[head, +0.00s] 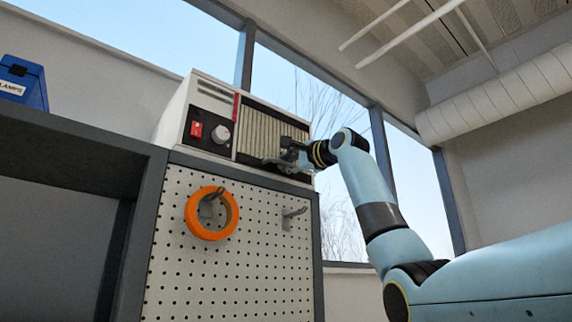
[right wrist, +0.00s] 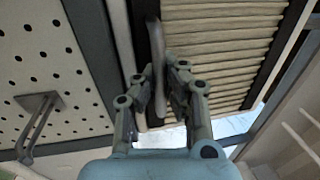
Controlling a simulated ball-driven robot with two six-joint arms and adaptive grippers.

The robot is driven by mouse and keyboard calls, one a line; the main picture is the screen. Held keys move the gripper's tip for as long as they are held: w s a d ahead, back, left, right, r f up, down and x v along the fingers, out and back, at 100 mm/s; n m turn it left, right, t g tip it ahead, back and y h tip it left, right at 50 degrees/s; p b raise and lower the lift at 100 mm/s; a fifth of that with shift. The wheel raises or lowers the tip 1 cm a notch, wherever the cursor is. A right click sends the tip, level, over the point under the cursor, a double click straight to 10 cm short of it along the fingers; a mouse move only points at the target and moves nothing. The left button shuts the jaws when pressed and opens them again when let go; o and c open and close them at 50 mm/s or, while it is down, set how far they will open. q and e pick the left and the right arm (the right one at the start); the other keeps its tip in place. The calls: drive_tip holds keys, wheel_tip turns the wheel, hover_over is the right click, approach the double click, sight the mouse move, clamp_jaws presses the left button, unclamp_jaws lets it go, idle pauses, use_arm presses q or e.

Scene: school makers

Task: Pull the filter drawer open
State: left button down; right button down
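The filter drawer (head: 262,124), with a cream pleated front, is in the right part of a white box-shaped machine (head: 174,112). Its pleats also show in the right wrist view (right wrist: 222,45). A grey bar handle (head: 272,161) runs along the drawer's lower edge; in the right wrist view the handle (right wrist: 153,40) lies between my fingers. My right gripper (head: 292,157) is at the handle's right part, its fingers (right wrist: 159,72) closed on either side of the bar. The fingers partly hide the handle. My left gripper is in neither view.
The machine stands on a pegboard cabinet (head: 175,270). An orange tape roll (head: 191,216) hangs on one hook, and another hook (head: 291,213) is bare. A red switch (head: 196,129) and a knob (head: 220,134) sit left of the drawer.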

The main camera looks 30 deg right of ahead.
drive_tip(key=shift+f, duration=0.1)
drive_tip(key=shift+s, duration=0.15)
drive_tip(key=s+b, duration=0.1)
drive_tip(key=s, duration=0.1)
drive_tip(key=s+b, duration=0.2)
drive_tip(key=shift+s+d, duration=0.2)
drive_tip(key=shift+s, duration=0.15)
drive_tip(key=c, duration=1.7)
unclamp_jaws()
drive_tip(key=shift+w, duration=0.15)
drive_tip(key=shift+o, duration=1.6)
